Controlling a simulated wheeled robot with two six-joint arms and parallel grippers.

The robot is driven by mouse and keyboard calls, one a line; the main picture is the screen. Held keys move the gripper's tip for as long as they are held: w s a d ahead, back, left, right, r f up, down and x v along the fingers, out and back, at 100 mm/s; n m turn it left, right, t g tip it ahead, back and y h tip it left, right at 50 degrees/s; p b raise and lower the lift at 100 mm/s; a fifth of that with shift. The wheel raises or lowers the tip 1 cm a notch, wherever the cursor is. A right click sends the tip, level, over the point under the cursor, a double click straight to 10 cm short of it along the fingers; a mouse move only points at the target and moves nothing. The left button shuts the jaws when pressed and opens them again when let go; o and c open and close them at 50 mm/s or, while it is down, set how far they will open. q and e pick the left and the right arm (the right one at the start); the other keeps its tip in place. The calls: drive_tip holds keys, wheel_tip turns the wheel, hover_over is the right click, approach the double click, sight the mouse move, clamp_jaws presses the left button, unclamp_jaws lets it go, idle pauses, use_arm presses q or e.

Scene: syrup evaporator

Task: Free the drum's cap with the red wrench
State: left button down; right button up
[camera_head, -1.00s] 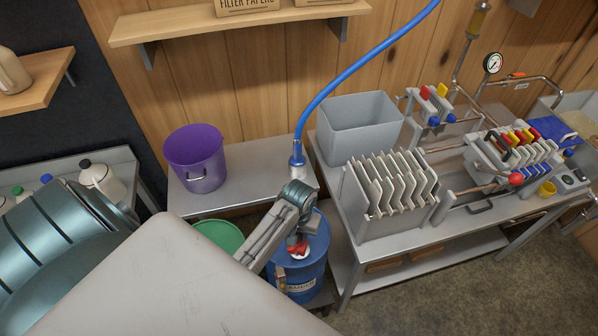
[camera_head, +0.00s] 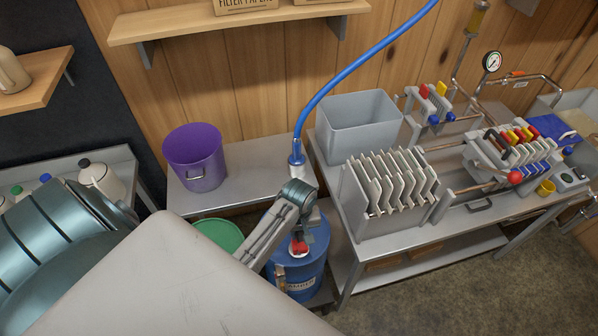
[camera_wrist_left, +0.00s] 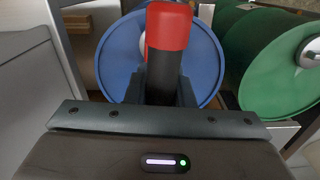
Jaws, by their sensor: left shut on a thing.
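The blue drum (camera_head: 299,277) stands below the table level near the middle of the head view. Its lid also shows in the left wrist view (camera_wrist_left: 202,62). The red wrench (camera_head: 299,247) is over the drum's top; in the left wrist view its red head (camera_wrist_left: 168,26) and dark handle show. My left gripper (camera_wrist_left: 163,92) is shut on the wrench's dark handle, above the drum. It shows in the head view (camera_head: 303,233) at the end of my left arm. The cap is mostly hidden behind the wrench. My right gripper is not in view.
A green drum (camera_head: 219,236) stands close to the left of the blue drum. A bench with a filter press (camera_head: 392,180) and a grey tub (camera_head: 358,126) is on the right. A purple bucket (camera_head: 195,158) stands on a shelf behind, near a blue hose (camera_head: 345,76).

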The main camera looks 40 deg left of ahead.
use_arm(q)
drive_tip(key=n, duration=0.5)
drive_tip(key=shift+w+n, duration=0.1)
drive_tip(key=shift+n, duration=0.3)
drive_tip(key=shift+r, duration=0.1)
drive_tip(key=shift+r, duration=2.95)
